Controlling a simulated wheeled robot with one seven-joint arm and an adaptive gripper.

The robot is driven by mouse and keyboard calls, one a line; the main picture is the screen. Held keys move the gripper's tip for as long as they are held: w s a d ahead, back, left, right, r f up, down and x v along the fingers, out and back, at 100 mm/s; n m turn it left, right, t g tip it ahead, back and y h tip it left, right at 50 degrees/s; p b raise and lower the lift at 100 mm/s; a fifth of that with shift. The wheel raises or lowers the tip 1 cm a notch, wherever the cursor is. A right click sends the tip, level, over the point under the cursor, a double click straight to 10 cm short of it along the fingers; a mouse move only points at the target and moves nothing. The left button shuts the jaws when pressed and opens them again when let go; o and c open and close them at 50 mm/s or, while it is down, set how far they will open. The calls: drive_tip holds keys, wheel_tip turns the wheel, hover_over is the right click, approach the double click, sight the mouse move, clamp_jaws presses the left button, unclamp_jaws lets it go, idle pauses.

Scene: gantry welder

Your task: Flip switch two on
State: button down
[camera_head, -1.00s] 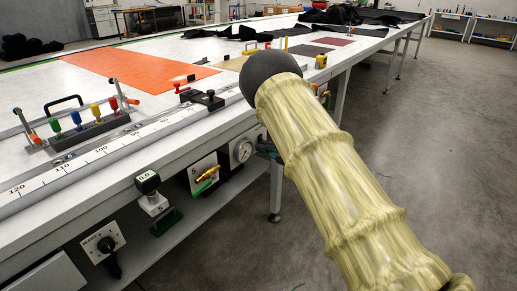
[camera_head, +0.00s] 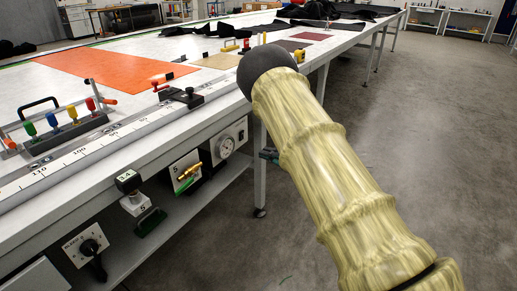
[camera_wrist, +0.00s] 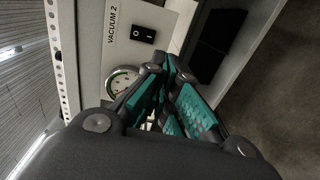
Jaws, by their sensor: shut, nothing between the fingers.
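Switch two is a black rocker (camera_wrist: 143,36) on a pale panel under the label VACUUM 2 (camera_wrist: 111,25), at the top of the wrist view. I cannot tell which way it is tipped. My gripper (camera_wrist: 168,72), with teal finger pads, is shut and empty. Its tips appear just below the switch in the picture, beside a round gauge (camera_wrist: 122,82) that they partly cover. Contact with the panel is not visible.
The long white table (camera_head: 130,80) carries an orange sheet (camera_head: 98,67), a ruler strip and a rack of coloured handles (camera_head: 60,125). Its front has a dial gauge (camera_head: 226,145), a yellow-handled valve (camera_head: 189,171) and a knob (camera_head: 89,246). The grey floor (camera_head: 440,130) at right is clear.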

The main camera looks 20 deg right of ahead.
drive_tip(key=shift+f+v, duration=0.15)
drive_tip(key=shift+v, duration=0.75)
drive_tip(key=shift+f+v, duration=0.15)
drive_tip(key=shift+v, duration=0.8)
drive_tip(key=shift+f, duration=0.1)
drive_tip(key=s+a+f+m+g+h, duration=0.25)
drive_tip(key=s+f+m+h, duration=0.25)
drive_tip(key=s+f+m, duration=0.7)
drive_tip(key=s+a+f+m+g+h, duration=0.25)
drive_tip(key=s+f+m+h, duration=0.2)
drive_tip(key=s+f, duration=0.85)
drive_tip(key=s+a+f+m+g, duration=0.2)
drive_tip(key=s+a+m+g, duration=0.1)
drive_tip(key=s, duration=0.6)
drive_tip(key=s+a+f+m+g, duration=0.2)
drive_tip(key=s+a+m+g, duration=0.1)
drive_tip(key=s, duration=0.6)
drive_tip(key=s+a+f+m+g, duration=0.2)
drive_tip(key=s+a+m+g, duration=0.1)
drive_tip(key=s, duration=0.7)
wheel_tip(320, 180, up, 16)
drive_tip(key=p, duration=1.6)
drive_tip(key=shift+w+d+f+h, duration=0.15)
drive_tip(key=shift+w+h, duration=0.2)
drive_tip(key=shift+w, duration=0.15)
